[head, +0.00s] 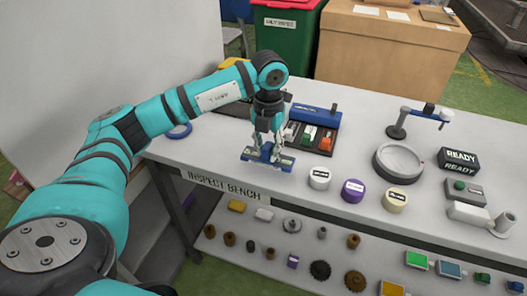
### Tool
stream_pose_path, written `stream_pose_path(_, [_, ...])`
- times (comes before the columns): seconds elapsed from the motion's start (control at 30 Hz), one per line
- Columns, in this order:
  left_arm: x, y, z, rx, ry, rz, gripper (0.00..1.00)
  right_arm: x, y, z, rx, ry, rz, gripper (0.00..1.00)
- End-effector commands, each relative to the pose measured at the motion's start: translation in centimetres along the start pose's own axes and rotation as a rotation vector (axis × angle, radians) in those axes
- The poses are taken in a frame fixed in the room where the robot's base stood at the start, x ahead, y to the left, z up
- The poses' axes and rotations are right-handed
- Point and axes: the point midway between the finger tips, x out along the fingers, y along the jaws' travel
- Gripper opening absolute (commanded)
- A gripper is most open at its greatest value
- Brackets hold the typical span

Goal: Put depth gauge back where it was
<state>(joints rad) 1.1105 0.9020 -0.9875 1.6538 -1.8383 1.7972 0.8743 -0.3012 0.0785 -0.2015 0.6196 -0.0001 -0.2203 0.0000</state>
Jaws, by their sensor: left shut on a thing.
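My left gripper (267,147) points down over the near left part of the inspection bench (225,158). It is shut on the depth gauge (284,162), a blue piece with a wide flat base. The gauge is at the bench's front edge; whether it touches the top I cannot tell. Behind it and to the right lies a dark tray (327,145) holding small white, orange and green items, with a blue back bar (315,114). The gripper hides part of the tray's left side. My right gripper is not in view.
White (319,178), purple (353,190) and cream (396,200) round pots stand along the front edge. A round grey dish (398,161), a small stand (398,128) and a READY sign (459,160) are to the right. A blue ring (179,131) lies left. A lower shelf holds several small parts.

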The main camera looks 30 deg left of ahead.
Motion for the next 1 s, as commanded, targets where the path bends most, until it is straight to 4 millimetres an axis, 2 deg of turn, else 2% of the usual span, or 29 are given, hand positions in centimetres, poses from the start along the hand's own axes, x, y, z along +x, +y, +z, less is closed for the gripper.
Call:
stream_pose_path(0.17, [0.0,1.7,0.8,-0.005,0.0,0.002,0.0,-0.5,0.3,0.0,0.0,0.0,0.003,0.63])
stream_pose_path(0.3, [2.5,1.5,0.6,0.0,0.004,0.001,0.0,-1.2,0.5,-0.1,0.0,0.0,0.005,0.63])
stream_pose_path(0.4, [3.4,1.5,0.7,0.001,0.0,0.0,0.0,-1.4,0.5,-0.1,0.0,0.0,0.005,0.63])
stream_pose_path(0.77, [4.0,1.4,0.7,0.001,-0.001,0.0,0.0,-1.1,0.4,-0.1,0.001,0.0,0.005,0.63])
stream_pose_path(0.8, [4.1,1.4,0.7,0.001,0.0,0.0,0.25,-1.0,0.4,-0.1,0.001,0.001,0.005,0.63])
stream_pose_path(0.97, [4.0,1.4,0.7,0.001,0.0,0.0,0.46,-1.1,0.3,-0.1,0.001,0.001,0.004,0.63])
stream_pose_path(1.0, [4.0,1.4,0.7,0.001,0.0,0.0,0.47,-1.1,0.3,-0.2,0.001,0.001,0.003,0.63])
